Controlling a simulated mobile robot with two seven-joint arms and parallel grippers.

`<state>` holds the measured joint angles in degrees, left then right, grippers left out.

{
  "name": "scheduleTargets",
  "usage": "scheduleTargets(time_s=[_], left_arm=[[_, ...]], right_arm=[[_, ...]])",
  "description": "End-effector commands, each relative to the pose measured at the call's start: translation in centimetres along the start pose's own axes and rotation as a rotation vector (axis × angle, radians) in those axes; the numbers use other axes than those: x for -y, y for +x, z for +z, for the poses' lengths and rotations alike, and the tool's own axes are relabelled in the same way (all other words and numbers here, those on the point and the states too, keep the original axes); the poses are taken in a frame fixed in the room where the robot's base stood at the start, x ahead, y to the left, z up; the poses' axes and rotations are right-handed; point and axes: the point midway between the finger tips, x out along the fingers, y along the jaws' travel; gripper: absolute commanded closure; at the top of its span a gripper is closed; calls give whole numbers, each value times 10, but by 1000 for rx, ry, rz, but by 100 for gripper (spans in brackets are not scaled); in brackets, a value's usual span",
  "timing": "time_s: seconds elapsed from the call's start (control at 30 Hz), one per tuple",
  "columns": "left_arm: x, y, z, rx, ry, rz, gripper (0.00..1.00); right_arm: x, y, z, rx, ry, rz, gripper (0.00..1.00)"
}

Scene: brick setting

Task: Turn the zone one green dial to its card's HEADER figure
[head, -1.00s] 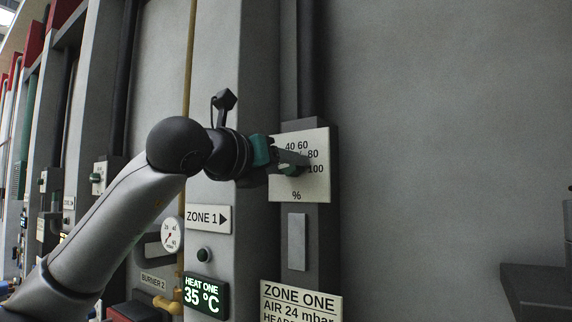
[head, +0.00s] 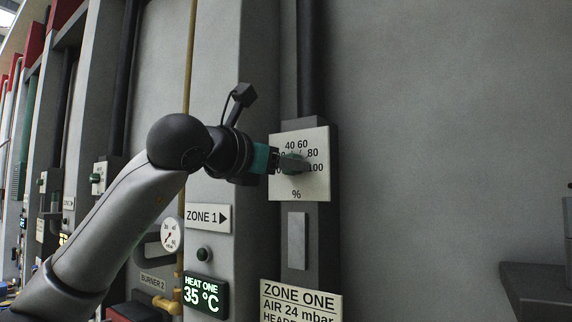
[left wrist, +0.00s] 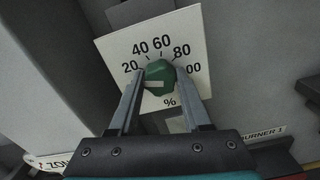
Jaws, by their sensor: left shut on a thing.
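The green dial (left wrist: 160,77) sits on a white scale plate (left wrist: 190,50) marked 20, 40, 60, 80, 100 and %. A pale bar on its face lies toward the left; its exact reading I cannot tell. My left gripper (left wrist: 158,82) is shut on the dial, one finger on each side. In the head view my left gripper (head: 290,163) reaches the scale plate (head: 318,186) from the left and partly covers the dial and the low figures. The ZONE ONE card (head: 300,297) hangs below; it reads AIR 24 mbar, and its header line is cut off. My right gripper is out of view.
A ZONE 1 sign (head: 208,218), a dark round knob (head: 204,254) and a HEAT ONE display (head: 205,295) reading 35 °C are left of the dial's column. A dark ledge (head: 540,288) juts out at lower right. The grey wall between is bare.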

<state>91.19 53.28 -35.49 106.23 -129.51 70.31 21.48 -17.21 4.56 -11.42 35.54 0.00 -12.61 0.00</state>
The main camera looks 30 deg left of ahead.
Motion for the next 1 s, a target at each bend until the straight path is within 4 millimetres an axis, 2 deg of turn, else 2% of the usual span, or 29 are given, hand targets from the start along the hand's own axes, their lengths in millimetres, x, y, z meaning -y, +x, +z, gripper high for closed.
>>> scheduleTargets(time_s=[0.4, 0.97, 1.0], left_arm=[[0, -1, 2, 5, 204, 1, 100], [0, -1, 2, 7, 233, 1, 100], [0, -1, 2, 7, 233, 1, 47]], right_arm=[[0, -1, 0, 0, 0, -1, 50], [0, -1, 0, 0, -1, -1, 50], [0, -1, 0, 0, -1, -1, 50]])
